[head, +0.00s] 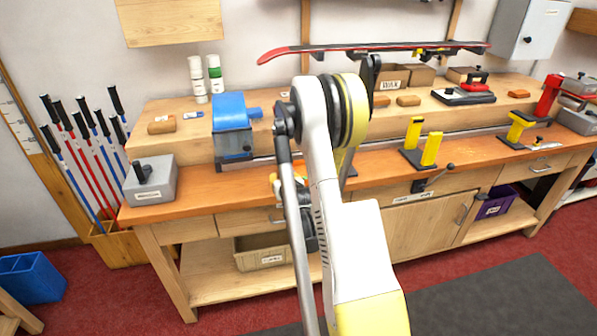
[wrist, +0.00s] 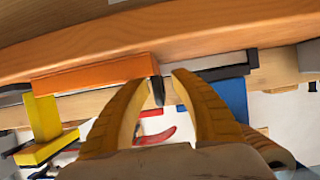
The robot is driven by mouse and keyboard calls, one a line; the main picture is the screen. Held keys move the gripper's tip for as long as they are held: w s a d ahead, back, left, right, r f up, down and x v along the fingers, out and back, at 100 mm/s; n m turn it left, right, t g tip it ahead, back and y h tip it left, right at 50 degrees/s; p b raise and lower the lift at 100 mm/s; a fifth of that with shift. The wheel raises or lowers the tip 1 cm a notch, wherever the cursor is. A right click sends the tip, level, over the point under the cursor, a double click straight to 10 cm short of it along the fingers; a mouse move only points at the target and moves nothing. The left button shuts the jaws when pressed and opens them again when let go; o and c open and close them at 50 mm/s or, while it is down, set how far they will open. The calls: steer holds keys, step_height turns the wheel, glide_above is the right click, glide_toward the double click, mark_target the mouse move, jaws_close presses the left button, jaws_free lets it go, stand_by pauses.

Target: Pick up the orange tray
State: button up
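In the wrist view an orange, flat-sided bar-like piece (wrist: 95,75), which looks like the orange tray seen edge-on, lies along the bench's wooden edge. My gripper (wrist: 165,80) has two yellow-orange fingers with a gap between their tips. The left fingertip overlaps the right end of the orange piece in the picture; I cannot tell whether they touch. A small dark part shows between the tips, and nothing is clearly held. In the head view my arm hides the tray and most of my gripper (head: 274,180), low at the bench's front edge.
The workbench (head: 400,168) carries a blue machine (head: 232,112), yellow supports (head: 431,149) and a grey box (head: 150,183). A red-edged ski (head: 370,47) hangs over it. A bin (head: 262,252) sits on the lower shelf.

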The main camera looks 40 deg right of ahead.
steer(key=b+x, duration=0.2)
steer(key=x, duration=0.2)
steer(key=shift+s+d+f, duration=0.1)
steer(key=shift+d+f, duration=0.05)
steer(key=shift+d, duration=0.1)
steer(key=shift+w+d, duration=0.2)
steer(key=shift+w, duration=0.15)
jaws_close()
